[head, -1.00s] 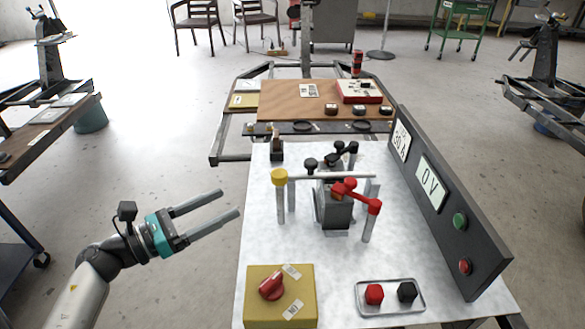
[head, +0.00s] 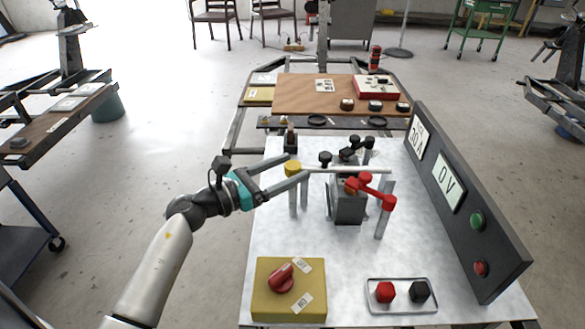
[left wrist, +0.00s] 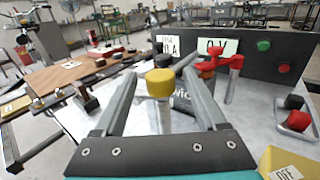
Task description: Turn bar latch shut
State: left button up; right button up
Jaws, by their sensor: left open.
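The bar latch is a pale rod (head: 345,169) lying level across the top of the apparatus, above grey posts. A yellow knob (head: 292,167) sits at its left end, on a grey post. My left gripper (head: 296,166) is open at this knob, one finger on the far side and one on the near side. In the left wrist view, the yellow knob (left wrist: 160,83) stands between the two spread fingers, with gaps visible on both sides. The bar behind the knob is mostly hidden there. My right gripper is not in view.
A red lever (head: 388,202) and black levers (head: 349,154) crowd the apparatus. A dark meter panel (head: 470,215) stands along the right edge. A yellow box (head: 263,301) with a red knob and a tray (head: 372,305) with red and black caps sit in front.

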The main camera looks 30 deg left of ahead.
pick_arm(q)
jog(key=shift+w+d, duration=0.35)
jog(key=shift+w, duration=0.2)
jog(key=shift+c, duration=0.2)
grip_shut()
